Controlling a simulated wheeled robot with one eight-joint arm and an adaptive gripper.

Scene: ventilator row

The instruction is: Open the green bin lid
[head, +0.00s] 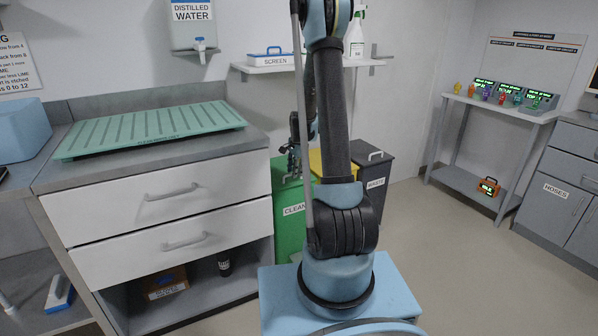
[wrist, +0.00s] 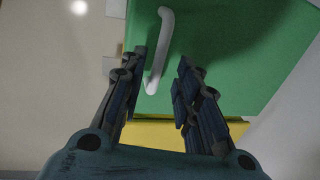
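The green bin (head: 288,220), labelled CLEAN, stands right of the drawer cabinet in the head view, partly hidden behind my arm. Its green lid (wrist: 235,50) fills much of the wrist view and looks closed. A pale curved handle (wrist: 160,55) sits on the lid. My gripper (wrist: 162,62) is open above the lid, with the handle between its two fingers, closer to the left finger. I cannot tell whether either finger touches it. In the head view my gripper (head: 291,165) shows small and dark over the bin.
A yellow bin (head: 317,161) and a grey WASTE bin (head: 372,180) stand beside the green bin. The drawer cabinet (head: 160,205) with a green tray (head: 150,130) is close on the left. A wall shelf (head: 290,66) hangs above. Floor (head: 440,240) is clear at right.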

